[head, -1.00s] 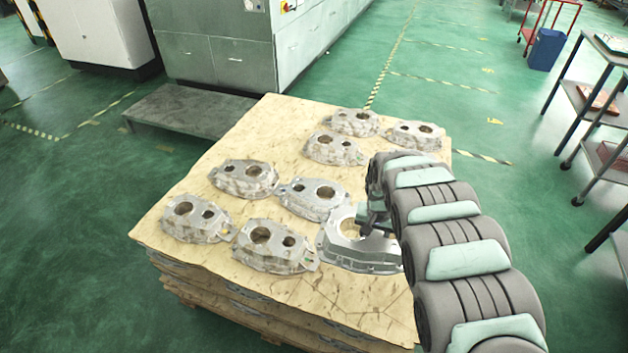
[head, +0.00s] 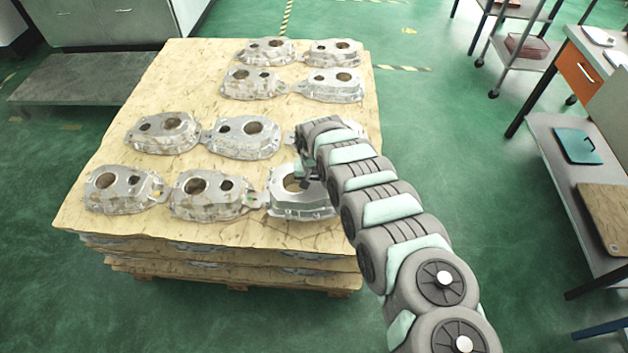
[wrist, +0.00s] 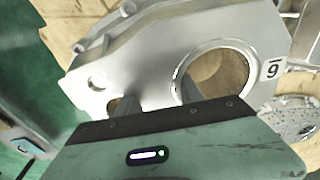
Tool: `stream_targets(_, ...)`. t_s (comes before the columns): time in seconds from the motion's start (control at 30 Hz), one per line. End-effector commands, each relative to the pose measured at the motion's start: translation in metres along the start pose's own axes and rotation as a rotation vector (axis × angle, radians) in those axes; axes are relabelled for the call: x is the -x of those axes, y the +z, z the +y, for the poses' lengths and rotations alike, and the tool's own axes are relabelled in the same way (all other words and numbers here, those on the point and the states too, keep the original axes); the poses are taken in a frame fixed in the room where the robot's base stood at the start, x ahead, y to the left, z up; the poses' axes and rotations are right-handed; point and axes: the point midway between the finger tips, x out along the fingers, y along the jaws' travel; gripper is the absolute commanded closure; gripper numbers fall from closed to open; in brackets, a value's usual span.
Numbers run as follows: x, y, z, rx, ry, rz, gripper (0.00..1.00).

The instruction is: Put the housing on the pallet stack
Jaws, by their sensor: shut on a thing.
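The housing, a bright grey aluminium casting with a large round bore, shows in the head view (head: 286,207) at the front right of the pallet stack (head: 120,217). In the wrist view it (wrist: 140,60) fills the upper middle and carries a digit label beside its bore. My gripper (head: 303,178) is above it in the head view, partly hidden by my arm. In the wrist view my gripper (wrist: 160,100) is shut on the housing near its bores. The housing is at about the level of the top sheet; I cannot tell whether it touches it.
A similar housing (head: 212,193) lies close to its left, and several more stand in rows on the sheet. Another (head: 292,136) behind is partly hidden by my arm. Shelving (head: 575,130) stands at the right; green floor (head: 440,140) lies between.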

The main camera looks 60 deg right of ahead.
Motion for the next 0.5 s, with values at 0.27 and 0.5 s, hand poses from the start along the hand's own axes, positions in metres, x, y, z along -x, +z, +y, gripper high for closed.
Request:
stream_targets(0.27,-0.018,0.000,-0.001,0.001,-0.002,0.006,1.00)
stream_targets(0.5,-0.037,0.004,-0.002,0.000,-0.002,0.003,1.00)
